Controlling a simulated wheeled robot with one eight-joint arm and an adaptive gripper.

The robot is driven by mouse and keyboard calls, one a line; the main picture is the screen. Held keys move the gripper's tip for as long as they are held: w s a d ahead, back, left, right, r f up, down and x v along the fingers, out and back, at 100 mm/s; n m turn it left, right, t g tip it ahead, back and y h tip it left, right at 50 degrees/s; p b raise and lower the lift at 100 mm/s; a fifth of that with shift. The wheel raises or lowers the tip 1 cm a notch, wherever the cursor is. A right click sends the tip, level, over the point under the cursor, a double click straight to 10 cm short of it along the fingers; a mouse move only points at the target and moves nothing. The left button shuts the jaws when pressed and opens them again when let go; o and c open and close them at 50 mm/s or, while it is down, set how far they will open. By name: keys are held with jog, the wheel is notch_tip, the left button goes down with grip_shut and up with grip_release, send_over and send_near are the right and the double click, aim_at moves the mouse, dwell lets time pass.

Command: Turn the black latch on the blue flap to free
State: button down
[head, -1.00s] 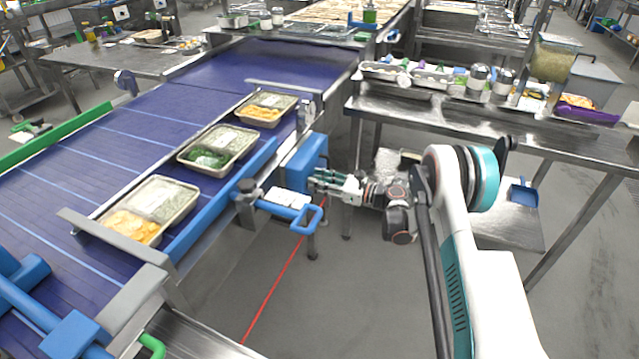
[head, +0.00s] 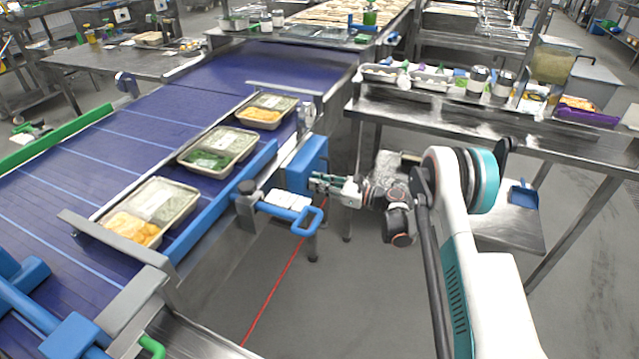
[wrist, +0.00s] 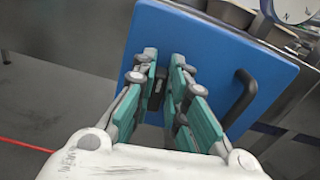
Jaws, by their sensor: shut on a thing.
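The blue flap (head: 308,158) hangs at the side of the conveyor in the head view. It fills the upper middle of the wrist view (wrist: 215,50) as a flat blue panel. My gripper (head: 316,182) is at the flap's front face. In the wrist view its teal-padded fingers (wrist: 166,72) are closed on the small black latch (wrist: 157,88), which shows between them and is partly hidden by them. The latch's exact turn angle is hard to tell. A black bar handle (wrist: 241,97) is on the flap, right of the fingers.
Several food trays (head: 218,149) lie on the blue conveyor (head: 95,150). A blue loop handle (head: 308,218) sticks out left of and below my gripper. A steel table (head: 440,110) with containers stands to the right. The floor between is open.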

jog(key=n, duration=0.6)
jog(key=s+n, duration=0.1)
jog(key=n, duration=0.1)
jog(key=shift+s+a+f+n, duration=0.1)
jog(key=shift+a+f+n, duration=0.15)
jog(key=shift+f+n, duration=0.15)
jog(key=n, duration=0.4)
jog(key=shift+s+f, duration=0.15)
jog(key=shift+f, duration=0.2)
jog(key=shift+f+n, duration=0.15)
jog(key=shift+n, duration=0.85)
jog(key=shift+f+n, duration=0.1)
jog(key=shift+n, duration=0.9)
jog(key=shift+s, duration=0.1)
jog(key=c, duration=1.6)
grip_release()
